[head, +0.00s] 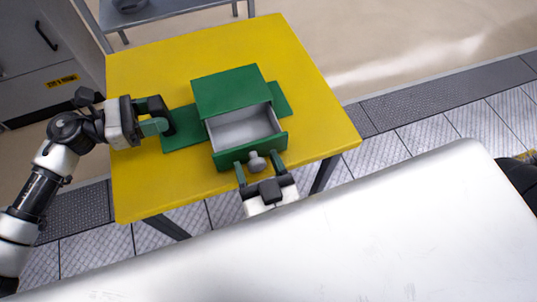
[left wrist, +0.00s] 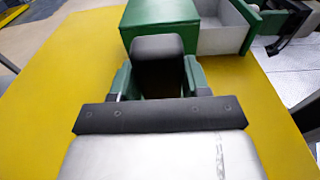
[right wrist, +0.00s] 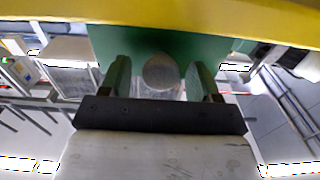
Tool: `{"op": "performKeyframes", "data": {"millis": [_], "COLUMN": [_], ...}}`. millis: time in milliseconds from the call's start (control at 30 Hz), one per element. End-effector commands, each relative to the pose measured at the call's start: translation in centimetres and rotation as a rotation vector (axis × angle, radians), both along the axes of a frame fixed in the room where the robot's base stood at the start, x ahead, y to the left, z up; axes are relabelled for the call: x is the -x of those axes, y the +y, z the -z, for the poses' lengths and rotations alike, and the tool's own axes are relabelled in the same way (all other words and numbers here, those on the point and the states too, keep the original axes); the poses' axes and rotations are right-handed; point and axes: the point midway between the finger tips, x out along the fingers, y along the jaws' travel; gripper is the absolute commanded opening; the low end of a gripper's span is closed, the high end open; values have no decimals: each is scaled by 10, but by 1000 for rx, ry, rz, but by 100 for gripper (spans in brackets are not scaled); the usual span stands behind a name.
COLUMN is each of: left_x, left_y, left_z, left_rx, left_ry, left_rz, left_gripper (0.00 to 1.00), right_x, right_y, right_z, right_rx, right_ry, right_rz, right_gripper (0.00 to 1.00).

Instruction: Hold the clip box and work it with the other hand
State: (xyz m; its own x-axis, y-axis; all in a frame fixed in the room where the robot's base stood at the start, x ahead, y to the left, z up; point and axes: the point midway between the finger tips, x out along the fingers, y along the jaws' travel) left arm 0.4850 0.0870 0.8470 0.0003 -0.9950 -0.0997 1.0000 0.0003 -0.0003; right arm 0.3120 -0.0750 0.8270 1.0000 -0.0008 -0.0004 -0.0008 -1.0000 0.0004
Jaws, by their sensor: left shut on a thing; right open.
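The clip box (head: 228,92) is a green box on a green base plate (head: 184,138) on the yellow table. Its drawer (head: 242,131) is pulled out toward me, with a pale grey, empty-looking inside. A round grey knob (head: 257,161) sits on the drawer front; it also shows in the right wrist view (right wrist: 160,72). My left gripper (head: 160,124) is shut on a black upright handle (left wrist: 158,48) at the left end of the plate. My right gripper (head: 259,170) is open, its fingers on either side of the knob, with gaps visible between fingers and knob.
The yellow table (head: 140,190) has bare room around the box. Its front edge lies close to my right gripper. A grey cabinet (head: 45,50) stands at the far left and a grey shelf (head: 165,12) behind the table.

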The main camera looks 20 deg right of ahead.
Motion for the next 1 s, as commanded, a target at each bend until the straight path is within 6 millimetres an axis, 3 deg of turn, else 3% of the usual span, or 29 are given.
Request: {"op": "performKeyframes", "data": {"millis": [500,700,1000], "left_x": [0,0,0], "left_y": [0,0,0], "left_z": [0,0,0], "left_rx": [-1,-1,-1], "left_ry": [-1,-1,0], "left_rz": [0,0,1], "left_gripper": [28,28,28], "right_x": [98,113,114], "right_y": [0,0,0], "right_z": [1,0,0], "right_rx": [3,1,1], "right_ry": [2,1,1], "right_rz": [-4,-1,0], "right_gripper": [62,62,62]}}
